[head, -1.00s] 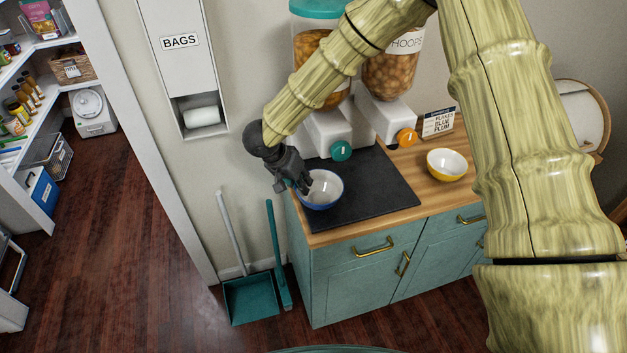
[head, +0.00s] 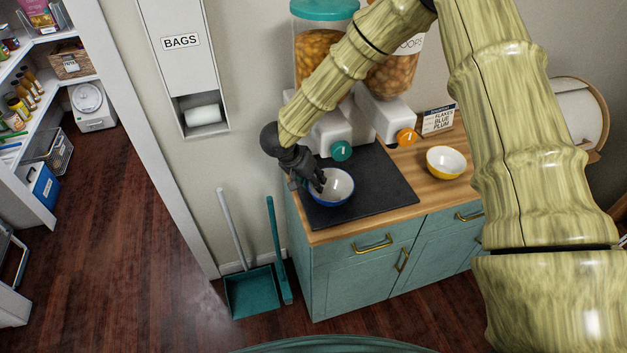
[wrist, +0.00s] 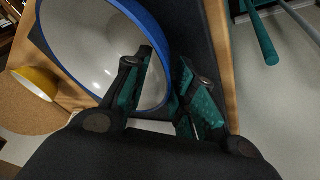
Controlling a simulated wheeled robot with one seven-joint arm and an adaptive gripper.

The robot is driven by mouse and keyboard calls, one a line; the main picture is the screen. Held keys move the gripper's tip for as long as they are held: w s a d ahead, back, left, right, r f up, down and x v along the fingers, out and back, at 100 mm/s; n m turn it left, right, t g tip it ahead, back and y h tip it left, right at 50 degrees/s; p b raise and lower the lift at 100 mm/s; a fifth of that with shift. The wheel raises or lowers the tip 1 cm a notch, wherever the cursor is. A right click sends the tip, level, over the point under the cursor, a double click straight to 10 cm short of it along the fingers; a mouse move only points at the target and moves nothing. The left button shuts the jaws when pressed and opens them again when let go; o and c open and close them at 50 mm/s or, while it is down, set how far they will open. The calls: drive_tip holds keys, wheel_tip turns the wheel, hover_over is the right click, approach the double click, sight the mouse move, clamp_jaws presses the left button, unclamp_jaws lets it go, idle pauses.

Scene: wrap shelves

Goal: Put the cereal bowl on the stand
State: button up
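A blue bowl with a white inside (head: 331,187) stands on the dark mat (head: 380,195) on the counter; it looks empty. My gripper (head: 316,182) is at its left rim. In the wrist view the blue bowl (wrist: 88,45) fills the upper left. One finger of my gripper (wrist: 166,80) is inside the bowl and the other is outside, with the blue rim between them. The fingers are apart with a gap between; whether either pad touches the wall is unclear. I cannot make out a separate stand.
Two cereal dispensers with a teal knob (head: 341,151) and an orange knob (head: 405,136) stand behind the mat. A yellow bowl (head: 446,162) and a small sign (head: 438,119) are to the right. A teal dustpan (head: 252,292) is on the floor left of the cabinet.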

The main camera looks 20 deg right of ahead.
drive_tip(key=shift+r, duration=0.1)
drive_tip(key=b+v, duration=0.2)
drive_tip(key=v, duration=1)
drive_tip(key=shift+b, duration=0.3)
